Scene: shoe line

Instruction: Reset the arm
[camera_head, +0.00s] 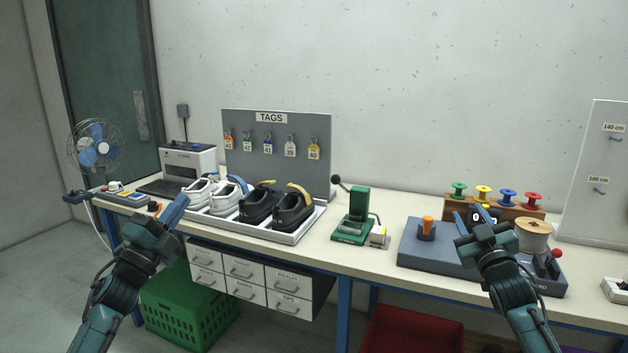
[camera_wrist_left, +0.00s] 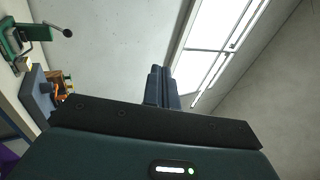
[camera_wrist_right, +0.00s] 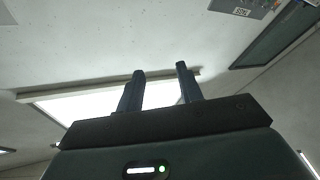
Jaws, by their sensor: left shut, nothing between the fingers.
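My left gripper (camera_head: 172,214) is raised in front of the bench at the left, near the white shoe tray. Its fingers are together and empty; they also show closed in the left wrist view (camera_wrist_left: 160,88). My right gripper (camera_head: 484,222) is raised over the grey station on the right side of the bench. In the right wrist view its two fingers (camera_wrist_right: 160,90) stand apart with nothing between them. Both wrist cameras look up toward the wall and ceiling lights.
A white tray (camera_head: 312,224) holds white and black shoes. A green press (camera_head: 354,218) stands mid-bench. The grey station (camera_head: 410,254) carries an orange-handled tool, and a thread cone (camera_head: 533,236) stands near it. A green crate (camera_head: 190,308) and red bin (camera_head: 410,332) sit below. A fan (camera_head: 95,146) stands left.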

